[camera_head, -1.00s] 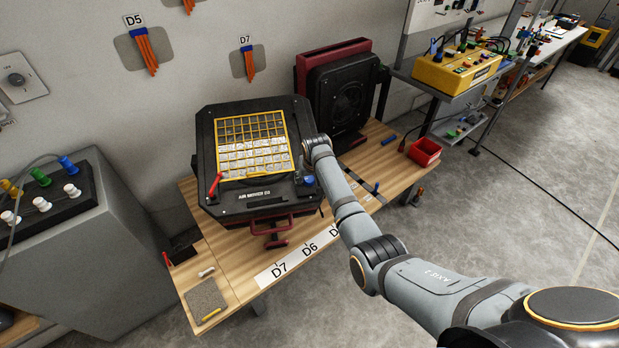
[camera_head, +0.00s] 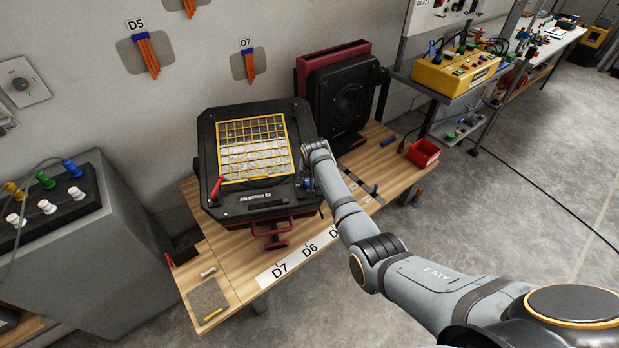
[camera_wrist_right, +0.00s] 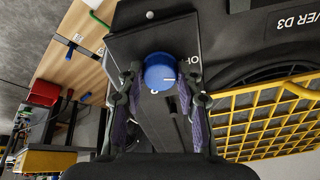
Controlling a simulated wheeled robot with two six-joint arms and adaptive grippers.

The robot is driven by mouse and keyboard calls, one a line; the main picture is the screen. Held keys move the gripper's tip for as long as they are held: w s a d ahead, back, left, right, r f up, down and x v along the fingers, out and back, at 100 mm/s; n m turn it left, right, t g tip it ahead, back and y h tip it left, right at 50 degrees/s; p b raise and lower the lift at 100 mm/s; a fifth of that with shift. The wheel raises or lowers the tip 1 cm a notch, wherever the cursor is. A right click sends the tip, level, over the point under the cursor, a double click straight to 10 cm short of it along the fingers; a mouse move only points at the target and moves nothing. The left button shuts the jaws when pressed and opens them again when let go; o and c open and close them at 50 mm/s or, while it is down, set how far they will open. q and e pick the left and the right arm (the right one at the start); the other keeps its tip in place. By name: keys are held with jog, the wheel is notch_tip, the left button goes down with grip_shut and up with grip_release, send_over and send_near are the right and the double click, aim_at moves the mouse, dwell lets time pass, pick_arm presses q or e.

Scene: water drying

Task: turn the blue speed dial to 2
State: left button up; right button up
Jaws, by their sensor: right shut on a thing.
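The blue speed dial (camera_wrist_right: 159,73) sits on the black panel of the air mover (camera_head: 208,125), seen in the right wrist view. A pale mark shows on its face, toward the right in that view. My right gripper (camera_wrist_right: 160,78) is shut on the dial, with one finger on each side of it. My left gripper is not in view.
The air mover's yellow grille (camera_head: 286,137) faces up beside the gripper. A second black fan unit (camera_head: 340,85) stands behind. A red bin (camera_head: 424,152) and small tools lie on the wooden table (camera_head: 385,170). A red handle (camera_head: 272,227) is at the front.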

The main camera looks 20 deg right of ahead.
jog(key=m+p, duration=0.1)
jog(key=m, duration=0.3)
jog(key=shift+r+m+p, duration=0.1)
jog(key=shift+m+p, duration=0.2)
jog(key=m, duration=0.4)
jog(key=shift+m+p, duration=0.3)
jog(key=shift+p, duration=0.1)
jog(key=m, duration=1.1)
jog(key=shift+g, duration=0.3)
jog(key=o, duration=1.2)
jog(key=shift+c, duration=0.2)
